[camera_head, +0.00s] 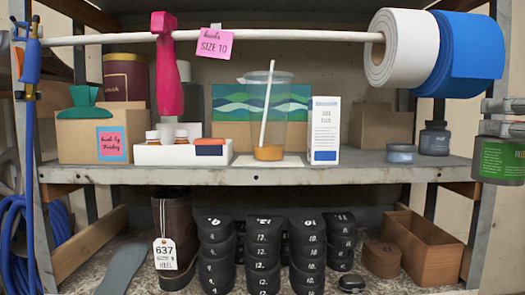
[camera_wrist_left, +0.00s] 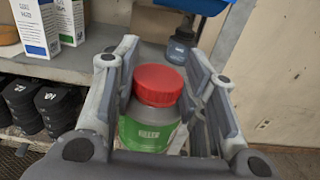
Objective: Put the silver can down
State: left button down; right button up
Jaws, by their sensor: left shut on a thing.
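My left gripper (camera_head: 504,116) shows at the right edge of the head view, and in the left wrist view (camera_wrist_left: 165,90). It is shut on a can (camera_head: 503,160) with a green label, its fingers on either side. In the left wrist view the same can (camera_wrist_left: 146,132) has a red lid and stands roughly upright between the fingers. Its body looks greyish; no other clearly silver can shows. In the head view it is in front of the shelf's right end, and the fingers hide its top. My right gripper is not in view.
The shelf board (camera_head: 300,172) carries a white carton (camera_head: 324,130), a plastic cup (camera_head: 268,110), a small tin (camera_head: 402,153) and a dark jar (camera_head: 434,138). Its front right has some bare room. A rod with rolls (camera_head: 405,48) hangs above. A post (camera_head: 485,225) stands at the right.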

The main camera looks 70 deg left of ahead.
pick_arm(q)
jog(key=shift+w+a+r, duration=0.1)
jog(key=shift+a, duration=0.35)
jog(key=shift+d+r, duration=0.25)
jog(key=shift+d, duration=0.15)
jog(key=p+x, duration=0.2)
jog(key=shift+a+r, duration=0.25)
jog(key=shift+a, duration=0.05)
jog(key=p+x, duration=0.1)
jog(key=x, duration=0.2)
jog(key=p+x, duration=0.1)
jog(key=x, duration=0.3)
jog(key=p+x, duration=0.1)
jog(key=x, duration=0.2)
jog(key=shift+a+f+p, duration=0.35)
jog(key=shift+a, duration=0.05)
jog(key=p+x, duration=0.3)
jog(key=x, duration=0.2)
jog(key=shift+f, duration=0.2)
jog(key=shift+d, duration=0.5)
jog(key=shift+f, duration=0.25)
jog(key=c, duration=1.1)
grip_release()
jog(key=shift+a, duration=0.1)
jog(key=shift+o, duration=1.1)
jog(key=shift+a, duration=0.1)
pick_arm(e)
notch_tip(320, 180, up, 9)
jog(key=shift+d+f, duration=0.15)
